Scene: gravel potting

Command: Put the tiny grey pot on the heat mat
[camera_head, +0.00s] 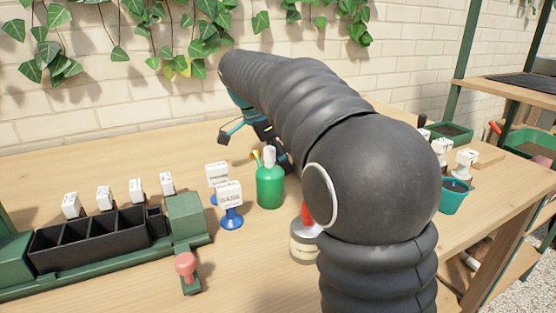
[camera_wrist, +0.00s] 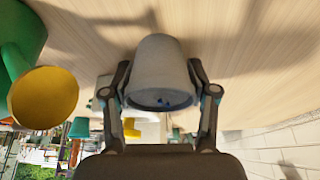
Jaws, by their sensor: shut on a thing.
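The tiny grey pot (camera_wrist: 160,62) is in the wrist view, between the two fingers of my gripper (camera_wrist: 160,84). The fingers press on its sides, and its dark rim faces the camera. Wood grain shows behind the pot; I cannot tell whether the pot touches the wood. In the head view my arm hides the pot and most of the gripper. A flat black sheet (camera_head: 518,84) lies on the raised shelf at the far right; it may be the heat mat, but only part of it shows.
A green bottle (camera_head: 270,186) and white labels on blue stands (camera_head: 231,207) are left of my arm. A black divided tray (camera_head: 95,243) sits at front left. A teal pot (camera_head: 454,197) stands at right. A yellow disc (camera_wrist: 43,97) is close left in the wrist view.

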